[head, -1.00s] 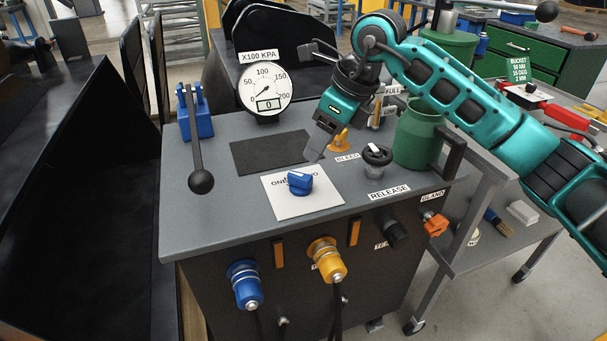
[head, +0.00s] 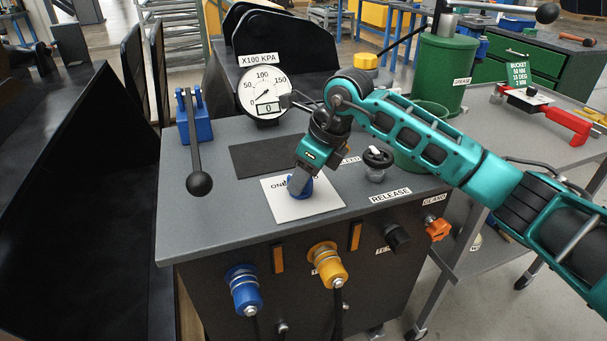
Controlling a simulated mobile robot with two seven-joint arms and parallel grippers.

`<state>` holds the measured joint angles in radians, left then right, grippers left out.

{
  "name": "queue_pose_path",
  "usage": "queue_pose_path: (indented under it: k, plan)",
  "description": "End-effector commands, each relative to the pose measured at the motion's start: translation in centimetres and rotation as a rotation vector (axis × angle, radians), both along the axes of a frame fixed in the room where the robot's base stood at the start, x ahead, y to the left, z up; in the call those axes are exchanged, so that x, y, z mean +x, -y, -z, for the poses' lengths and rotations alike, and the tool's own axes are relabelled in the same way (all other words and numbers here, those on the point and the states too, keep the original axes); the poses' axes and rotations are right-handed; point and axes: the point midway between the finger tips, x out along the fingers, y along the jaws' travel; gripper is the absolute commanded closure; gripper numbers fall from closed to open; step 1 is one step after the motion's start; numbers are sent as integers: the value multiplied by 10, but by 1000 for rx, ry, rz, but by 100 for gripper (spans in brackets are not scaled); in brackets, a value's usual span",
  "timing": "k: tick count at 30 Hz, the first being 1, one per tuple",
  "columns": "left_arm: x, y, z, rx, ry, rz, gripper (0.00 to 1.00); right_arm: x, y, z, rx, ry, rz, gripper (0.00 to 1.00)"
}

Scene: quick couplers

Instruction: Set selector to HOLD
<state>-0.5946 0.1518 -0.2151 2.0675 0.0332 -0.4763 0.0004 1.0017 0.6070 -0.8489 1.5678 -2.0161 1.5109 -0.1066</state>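The selector is a blue knob (head: 300,188) on a white label plate (head: 284,212) on the grey console top. My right gripper (head: 297,184) is over the knob, with its fingers pointing down at it and covering much of it. The plate's lettering is mostly hidden; only a few letters show above the knob, so I cannot read the knob's setting. I cannot tell whether the fingers touch the knob or how far apart they are. My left gripper is not in view.
A gauge (head: 264,93) reading 0 stands behind a dark mat (head: 262,155). A black-balled lever (head: 199,183) is at left. Blue (head: 244,290) and yellow (head: 328,265) couplers are on the front.

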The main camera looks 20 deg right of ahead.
Motion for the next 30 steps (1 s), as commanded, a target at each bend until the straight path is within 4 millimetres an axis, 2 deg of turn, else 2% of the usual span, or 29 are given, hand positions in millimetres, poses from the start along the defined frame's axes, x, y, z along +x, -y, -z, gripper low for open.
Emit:
queue_pose_path:
  k: [1,12,22,30]
  plan:
    - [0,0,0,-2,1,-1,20,0,0,0,0,0,0,65]
    - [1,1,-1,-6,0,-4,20,0,0,0,-1,-1,0,100]
    - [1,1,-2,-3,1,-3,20,-1,0,0,0,-1,31,100]
    - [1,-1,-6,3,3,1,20,-1,-1,0,-1,-1,183,100]
